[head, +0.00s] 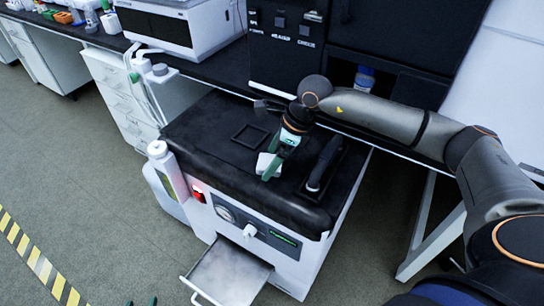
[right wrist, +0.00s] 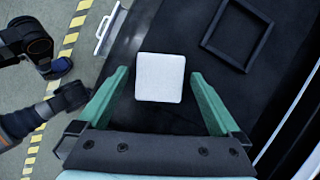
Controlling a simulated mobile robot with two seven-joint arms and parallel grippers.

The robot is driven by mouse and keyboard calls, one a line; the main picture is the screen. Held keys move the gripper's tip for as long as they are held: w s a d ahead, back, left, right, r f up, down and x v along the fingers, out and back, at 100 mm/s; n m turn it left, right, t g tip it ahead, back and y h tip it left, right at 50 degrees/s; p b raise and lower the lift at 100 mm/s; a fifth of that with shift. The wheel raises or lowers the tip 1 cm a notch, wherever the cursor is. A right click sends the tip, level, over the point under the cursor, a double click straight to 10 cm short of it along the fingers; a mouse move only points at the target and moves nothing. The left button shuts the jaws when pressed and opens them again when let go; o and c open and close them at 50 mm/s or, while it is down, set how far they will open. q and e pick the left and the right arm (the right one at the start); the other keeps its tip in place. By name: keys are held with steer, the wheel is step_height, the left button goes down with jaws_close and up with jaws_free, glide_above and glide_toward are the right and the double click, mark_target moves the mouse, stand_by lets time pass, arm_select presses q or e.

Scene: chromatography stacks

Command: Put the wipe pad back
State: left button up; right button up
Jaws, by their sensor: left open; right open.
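The wipe pad (head: 263,162) is a small white square lying on the black top of the white cart. It also shows in the right wrist view (right wrist: 160,77), between and slightly beyond my open fingers. My right gripper (head: 271,166) is directly over the pad with its green fingers apart; in the right wrist view (right wrist: 158,88) a gap shows on each side of the pad. A thin black square frame (head: 250,135) lies empty on the cart top behind the pad; it shows upper right in the right wrist view (right wrist: 208,40). My left gripper (head: 141,301) barely shows at the bottom edge, its green tips apart.
A black handled tool (head: 325,162) lies right of the pad on the cart top (head: 200,128). A white bottle (head: 168,170) hangs at the cart's left side. An open drawer (head: 228,274) sticks out in front. A bench with instruments stands behind.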

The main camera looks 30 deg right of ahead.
arm_select(q)
steer(key=shift+s, duration=0.1)
arm_select(e)
steer(key=shift+r, duration=0.1)
arm_select(q)
steer(key=s+f+g+p, duration=0.1)
steer(key=f, duration=0.1)
steer(key=s+f+g+p, duration=0.1)
steer(key=s, duration=0.1)
steer(key=shift+s+d+f+n+g, duration=0.2)
steer(key=shift+s+f+n+g, duration=0.05)
steer(key=shift+f+n+g, duration=0.1)
arm_select(e)
steer(key=v, duration=1.2)
